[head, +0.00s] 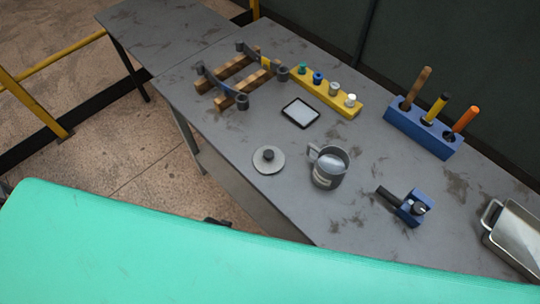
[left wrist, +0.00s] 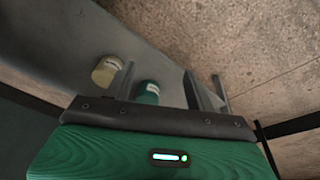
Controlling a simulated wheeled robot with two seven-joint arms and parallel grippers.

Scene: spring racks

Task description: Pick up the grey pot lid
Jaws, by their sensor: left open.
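The grey pot lid (head: 268,159) is a flat round disc with a dark knob. It lies on the grey workbench (head: 225,135), close to its near edge, just left of the grey metal pot (head: 328,170). In the left wrist view, my left gripper (left wrist: 160,70) is open, its fingers apart. The lid cannot be made out in that view. A cream jar (left wrist: 107,70) and a green jar (left wrist: 148,93) show near the fingers there. My left gripper cannot be clearly made out in the head view, and my right gripper is not seen.
A black-framed tablet (head: 300,113) lies behind the lid. A yellow rack (head: 325,95) with small capped items, a wooden frame with springs (head: 236,80), a blue holder (head: 423,135) with handled tools, a blue clamp-like device (head: 412,208) and a metal tray (head: 515,235) stand around.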

